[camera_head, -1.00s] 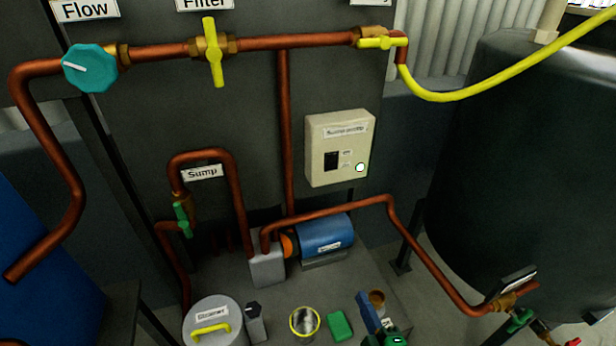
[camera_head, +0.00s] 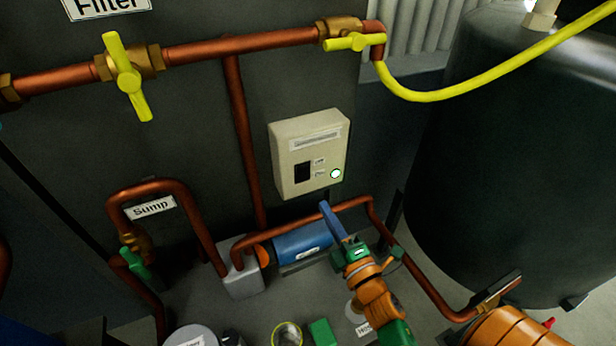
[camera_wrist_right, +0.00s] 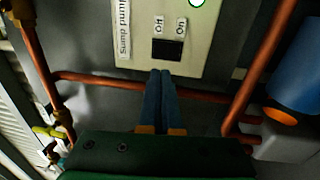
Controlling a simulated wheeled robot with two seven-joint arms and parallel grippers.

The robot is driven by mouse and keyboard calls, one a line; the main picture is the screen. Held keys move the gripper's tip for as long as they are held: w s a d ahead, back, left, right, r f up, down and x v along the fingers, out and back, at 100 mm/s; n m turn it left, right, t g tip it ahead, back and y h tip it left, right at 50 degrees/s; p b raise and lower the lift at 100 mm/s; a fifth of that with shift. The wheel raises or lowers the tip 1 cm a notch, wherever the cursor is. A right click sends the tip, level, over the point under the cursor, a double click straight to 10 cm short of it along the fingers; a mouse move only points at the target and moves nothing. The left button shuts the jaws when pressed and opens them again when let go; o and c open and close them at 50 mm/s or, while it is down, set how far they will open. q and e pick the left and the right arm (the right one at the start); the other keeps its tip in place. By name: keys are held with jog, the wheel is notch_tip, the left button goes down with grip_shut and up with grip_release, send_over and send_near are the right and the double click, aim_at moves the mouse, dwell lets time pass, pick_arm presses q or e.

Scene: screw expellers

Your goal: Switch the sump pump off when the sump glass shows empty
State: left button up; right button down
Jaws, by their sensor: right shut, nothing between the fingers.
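The cream sump pump switch box (camera_head: 308,138) is on the dark wall panel. Its black switch (camera_head: 302,172) sits low on the face, beside a lit white lamp with a green rim (camera_head: 335,173). The wrist view shows the black switch (camera_wrist_right: 166,50) next to the Off and On labels. My right gripper (camera_head: 326,208) is shut and empty, its blue fingers pointing up just below the box. In the wrist view its fingertips (camera_wrist_right: 161,73) are close to the switch; I cannot tell whether they touch. I cannot make out the sump glass. My left gripper is not in view.
A copper pipe (camera_head: 345,204) runs behind my right gripper, above the blue pump motor (camera_head: 303,240). The Sump label (camera_head: 152,207) and a green valve handle (camera_head: 134,262) are at left. A large dark tank (camera_head: 500,150) fills the right. A yellow-rimmed jar (camera_head: 287,334) and green block (camera_head: 322,332) stand below.

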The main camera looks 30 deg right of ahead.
aim_at(303, 171)
jog(key=w, duration=0.6)
jog(key=w+r+p, duration=0.1)
jog(key=w, duration=0.2)
jog(key=shift+w+d+r, duration=0.1)
jog(key=shift+w+d, duration=0.1)
jog(key=shift+d, duration=0.1)
jog(key=shift+w, duration=0.25)
